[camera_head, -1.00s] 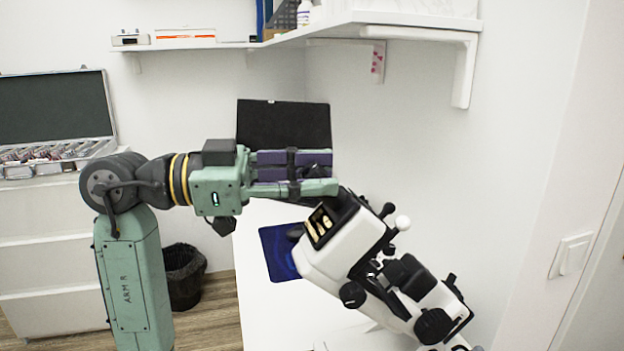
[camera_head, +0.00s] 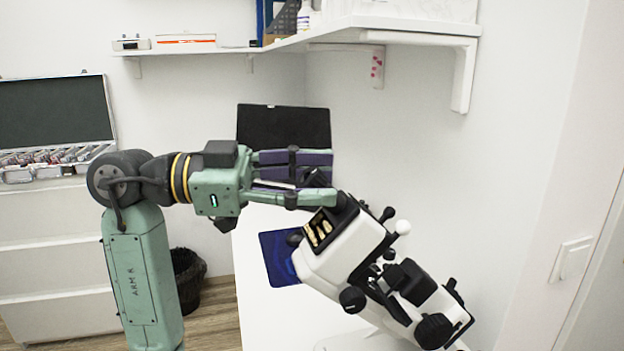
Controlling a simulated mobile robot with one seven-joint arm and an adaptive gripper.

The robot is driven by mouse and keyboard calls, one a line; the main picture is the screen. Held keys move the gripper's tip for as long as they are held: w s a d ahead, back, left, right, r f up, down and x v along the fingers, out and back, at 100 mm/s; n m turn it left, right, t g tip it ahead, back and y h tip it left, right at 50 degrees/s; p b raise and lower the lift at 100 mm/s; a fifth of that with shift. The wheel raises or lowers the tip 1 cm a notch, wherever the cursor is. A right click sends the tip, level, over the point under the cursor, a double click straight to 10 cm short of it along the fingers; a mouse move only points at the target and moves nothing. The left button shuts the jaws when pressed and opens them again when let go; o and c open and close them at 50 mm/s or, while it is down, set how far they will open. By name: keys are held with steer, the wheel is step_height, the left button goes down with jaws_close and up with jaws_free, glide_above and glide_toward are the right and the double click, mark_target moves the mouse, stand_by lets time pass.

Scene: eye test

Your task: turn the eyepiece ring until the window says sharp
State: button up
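The white instrument (camera_head: 345,252) with black knobs stands tilted on the white table. A small black piece (camera_head: 316,178), which may be the eyepiece, rises at its upper end; I cannot make out its ring. A dark panel with pale gold shapes (camera_head: 320,228) is on its upper face; I can read no word there and cannot tell if it is the window. My gripper (camera_head: 334,178) reaches in from the left. Its purple fingers are above and behind the black piece and its green finger is below, with a gap between them. I see no firm contact.
A blue mat (camera_head: 278,258) lies on the white table (camera_head: 262,310) left of the instrument. A dark flat panel (camera_head: 284,126) stands behind my gripper. A wall shelf (camera_head: 400,27) hangs above. A bin (camera_head: 187,275) and drawers (camera_head: 50,250) are at left.

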steer(key=shift+o, duration=0.5)
steer(key=a, duration=1.2)
steer(key=shift+r, duration=0.15)
